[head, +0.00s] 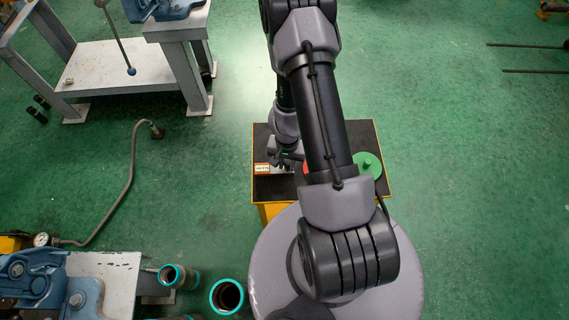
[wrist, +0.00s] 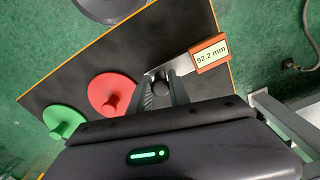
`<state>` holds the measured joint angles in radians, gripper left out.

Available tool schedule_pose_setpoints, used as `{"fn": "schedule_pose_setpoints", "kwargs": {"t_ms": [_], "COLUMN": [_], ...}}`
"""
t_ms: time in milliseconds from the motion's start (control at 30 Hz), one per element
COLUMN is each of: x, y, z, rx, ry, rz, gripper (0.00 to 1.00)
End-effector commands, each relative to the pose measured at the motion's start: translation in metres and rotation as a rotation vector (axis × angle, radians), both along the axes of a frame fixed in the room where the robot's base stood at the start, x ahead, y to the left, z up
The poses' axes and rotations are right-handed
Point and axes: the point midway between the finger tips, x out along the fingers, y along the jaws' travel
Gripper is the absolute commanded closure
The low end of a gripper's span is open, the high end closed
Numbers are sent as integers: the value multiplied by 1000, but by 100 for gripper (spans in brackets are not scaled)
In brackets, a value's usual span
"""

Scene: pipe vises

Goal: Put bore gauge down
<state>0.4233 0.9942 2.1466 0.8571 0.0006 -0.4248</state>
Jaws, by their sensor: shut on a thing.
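The bore gauge (wrist: 210,54) has an orange-framed display that reads 92.2 mm and a grey metal part running to a dark round knob. My gripper (wrist: 161,88) is shut on this knob in the wrist view. In the head view the gauge's display (head: 262,169) shows at the left side of a black-topped surface with an orange edge (head: 368,135). My gripper (head: 288,157) is just above it there, partly hidden by my arm. I cannot tell whether the gauge touches the surface.
A red disc (wrist: 112,90) and a green disc (wrist: 66,118), each with a knob, lie on the black top. The green disc (head: 369,165) also shows in the head view. Teal-rimmed pipes (head: 228,296), a gauge hose (head: 127,185) and a vise bench (head: 110,68) stand to the left.

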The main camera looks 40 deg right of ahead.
Motion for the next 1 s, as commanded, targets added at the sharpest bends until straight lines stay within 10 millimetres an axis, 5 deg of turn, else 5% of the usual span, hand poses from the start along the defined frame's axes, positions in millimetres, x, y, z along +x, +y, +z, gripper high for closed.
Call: {"fn": "schedule_pose_setpoints", "kwargs": {"t_ms": [233, 267, 367, 667, 1000], "x": [0, 0, 0, 0, 0], "y": [0, 0, 0, 0, 0], "z": [-2, -2, -1, 1, 88], "rx": [-1, 0, 0, 0, 0], "ry": [-1, 0, 0, 0, 0], "rz": [1, 1, 1, 0, 1], "gripper": [100, 73, 55, 55, 55]}}
